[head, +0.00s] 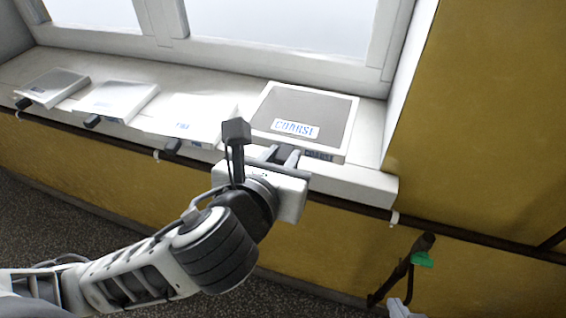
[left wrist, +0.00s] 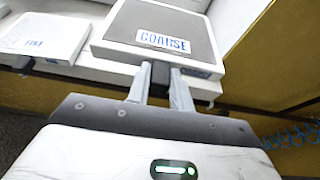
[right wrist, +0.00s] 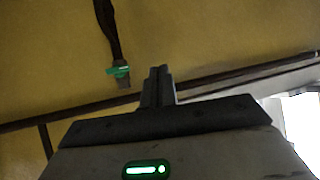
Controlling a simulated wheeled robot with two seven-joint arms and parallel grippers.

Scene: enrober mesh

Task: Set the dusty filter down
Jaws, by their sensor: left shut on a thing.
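The filter labelled COARSE (head: 306,112), a white frame with a grey-brown face, is at the right end of the white window sill (head: 365,180). It looks flat over the sill; I cannot tell whether it rests fully on it. My left gripper (head: 282,155) is shut on the dark tab at its front edge. In the left wrist view the filter (left wrist: 165,22) extends away from the fingers (left wrist: 160,85), and the tab (left wrist: 160,72) sits between them. In the right wrist view my right gripper (right wrist: 158,85) has its fingers together, with nothing visible between them.
To the left on the sill lie a filter labelled FINE (head: 195,112), a white panel (head: 117,98) and a grey-faced panel (head: 55,86), with dark tabs in front. A dark rail (head: 340,205) runs below. A dark hanging tool with a green clip (head: 422,259) is at right.

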